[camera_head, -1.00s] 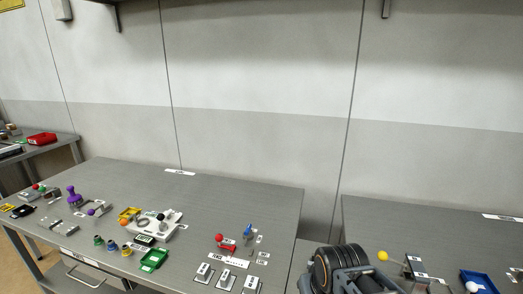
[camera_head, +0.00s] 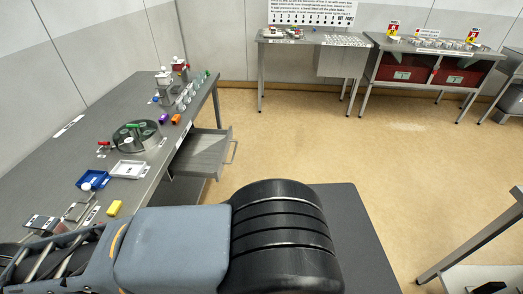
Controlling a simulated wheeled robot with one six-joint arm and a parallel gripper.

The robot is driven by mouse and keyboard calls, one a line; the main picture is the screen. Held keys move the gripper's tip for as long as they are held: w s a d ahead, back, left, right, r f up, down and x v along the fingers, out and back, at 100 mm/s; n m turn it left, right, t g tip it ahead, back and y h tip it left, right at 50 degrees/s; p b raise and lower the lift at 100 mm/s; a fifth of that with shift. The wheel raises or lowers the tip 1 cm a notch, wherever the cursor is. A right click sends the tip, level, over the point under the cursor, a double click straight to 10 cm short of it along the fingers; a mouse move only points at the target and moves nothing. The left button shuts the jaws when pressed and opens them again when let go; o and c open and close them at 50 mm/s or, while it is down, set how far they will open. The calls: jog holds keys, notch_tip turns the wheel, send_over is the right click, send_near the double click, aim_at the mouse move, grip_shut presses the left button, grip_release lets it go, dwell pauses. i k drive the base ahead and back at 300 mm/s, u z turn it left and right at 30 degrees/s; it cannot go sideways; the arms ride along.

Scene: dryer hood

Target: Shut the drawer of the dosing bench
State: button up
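A grey metal bench (camera_head: 95,112) runs along the wall at left. A grey drawer (camera_head: 203,153) stands pulled out from its right side, below the top. The drawer's bar handle (camera_head: 233,152) faces right, toward open floor. I cannot read a label that names this bench as the dosing bench. My arm's large grey and black links fill the lower left and middle, nearer than the drawer. My gripper does not show, so its opening and its distance from the drawer cannot be told.
On the bench top are a round green-grey device (camera_head: 138,138), a blue tray (camera_head: 93,180), a white tray (camera_head: 128,169) and small bottles. Two benches (camera_head: 315,40) (camera_head: 425,48) stand at the back wall. Tan floor (camera_head: 330,130) beyond the handle is clear. Another table edge (camera_head: 480,240) is at right.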

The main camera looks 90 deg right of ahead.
aim_at(202, 153)
jog(key=z, duration=0.75)
jog(key=k, duration=1)
jog(key=z, duration=1.55)
jog(key=i, duration=1.25)
jog(key=z, duration=1.2)
jog(key=i, duration=0.35)
jog(key=u, duration=1.45)
